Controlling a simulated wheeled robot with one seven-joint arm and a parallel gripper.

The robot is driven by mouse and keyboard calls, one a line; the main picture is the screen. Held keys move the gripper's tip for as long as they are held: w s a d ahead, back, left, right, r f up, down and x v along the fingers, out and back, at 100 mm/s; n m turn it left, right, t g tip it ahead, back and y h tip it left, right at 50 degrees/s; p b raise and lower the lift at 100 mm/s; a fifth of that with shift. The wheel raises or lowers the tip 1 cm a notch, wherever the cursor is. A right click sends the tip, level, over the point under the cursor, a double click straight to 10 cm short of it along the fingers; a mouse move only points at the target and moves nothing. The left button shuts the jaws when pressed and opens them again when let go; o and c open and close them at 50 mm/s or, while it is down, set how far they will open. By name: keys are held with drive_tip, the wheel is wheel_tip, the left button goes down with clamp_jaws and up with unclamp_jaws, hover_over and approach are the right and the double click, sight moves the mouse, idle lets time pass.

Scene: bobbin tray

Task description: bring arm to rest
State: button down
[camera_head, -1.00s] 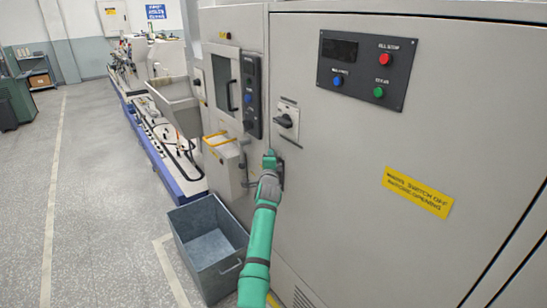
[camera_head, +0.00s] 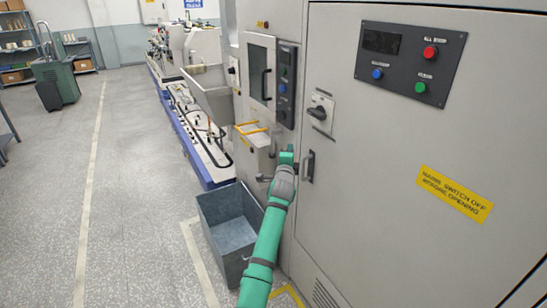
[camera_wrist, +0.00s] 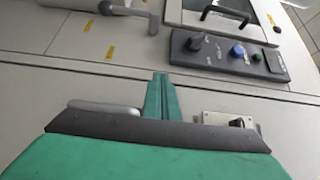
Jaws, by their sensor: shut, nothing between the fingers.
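My gripper (camera_head: 287,155) is at the end of my green arm, in front of the grey cabinet (camera_head: 345,200). In the head view it is just left of the cabinet's door handle (camera_head: 307,167) and below the rotary switch (camera_head: 320,113). In the wrist view my gripper (camera_wrist: 161,90) shows its two green fingers pressed together with nothing between them. It looks apart from the handle, which shows partly at the left of the wrist view (camera_wrist: 105,107).
A blue-grey open bin (camera_head: 222,260) stands on the floor left of my arm. A button panel (camera_head: 410,62) and a yellow label (camera_head: 453,193) are on the cabinet. A long machine (camera_head: 205,135) runs back behind the bin.

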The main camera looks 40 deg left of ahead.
drive_tip(key=s+a, duration=0.3)
drive_tip(key=s, duration=0.4)
drive_tip(key=shift+s, duration=0.15)
